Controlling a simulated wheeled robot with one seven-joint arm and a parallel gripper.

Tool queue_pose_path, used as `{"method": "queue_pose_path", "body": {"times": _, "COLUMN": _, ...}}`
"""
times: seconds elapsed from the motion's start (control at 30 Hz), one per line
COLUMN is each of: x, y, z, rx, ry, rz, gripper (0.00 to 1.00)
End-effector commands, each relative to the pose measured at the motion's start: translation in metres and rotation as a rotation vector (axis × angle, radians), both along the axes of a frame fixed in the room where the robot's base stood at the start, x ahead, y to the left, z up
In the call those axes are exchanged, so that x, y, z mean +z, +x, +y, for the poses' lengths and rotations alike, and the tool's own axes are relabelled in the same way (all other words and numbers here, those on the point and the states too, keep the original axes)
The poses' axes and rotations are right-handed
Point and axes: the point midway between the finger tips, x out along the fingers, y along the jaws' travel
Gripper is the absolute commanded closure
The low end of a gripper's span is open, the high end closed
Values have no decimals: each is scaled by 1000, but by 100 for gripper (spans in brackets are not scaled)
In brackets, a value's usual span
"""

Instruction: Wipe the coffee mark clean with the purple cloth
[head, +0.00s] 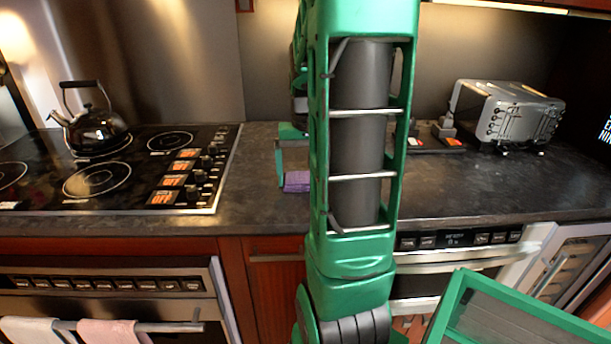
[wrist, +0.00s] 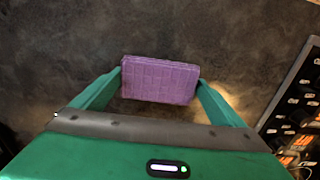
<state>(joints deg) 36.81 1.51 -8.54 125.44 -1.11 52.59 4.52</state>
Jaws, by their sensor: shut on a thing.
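The purple cloth (wrist: 160,80) is a folded block between the two fingers of my gripper (wrist: 160,85) in the wrist view. The gripper is shut on it, one finger at each end. In the head view a small part of the cloth (head: 297,181) shows just left of my arm, low over or on the dark counter; I cannot tell if it touches. My arm hides most of the gripper there. I cannot make out a coffee mark; a pale brownish patch (wrist: 215,103) shows on the counter beside the right finger, and it may be a light reflection.
The stove (head: 115,165) with a black kettle (head: 93,128) is on the left in the head view. A silver toaster (head: 510,115) stands at the right back. Small items (head: 448,136) lie behind my arm's right side. The counter (head: 480,185) in front of the toaster is clear.

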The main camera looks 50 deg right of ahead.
Motion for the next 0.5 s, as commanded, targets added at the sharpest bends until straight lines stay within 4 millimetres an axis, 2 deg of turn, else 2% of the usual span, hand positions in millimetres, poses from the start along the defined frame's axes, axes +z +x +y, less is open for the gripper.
{"method": "queue_pose_path", "body": {"times": 0.2, "x": 0, "y": 9, "z": 9, "rx": 2, "ry": 1, "rz": 1, "gripper": 36}}
{"method": "queue_pose_path", "body": {"times": 0.5, "x": -1, "y": 6, "z": 4, "rx": -1, "ry": 1, "rz": 1, "gripper": 36}}
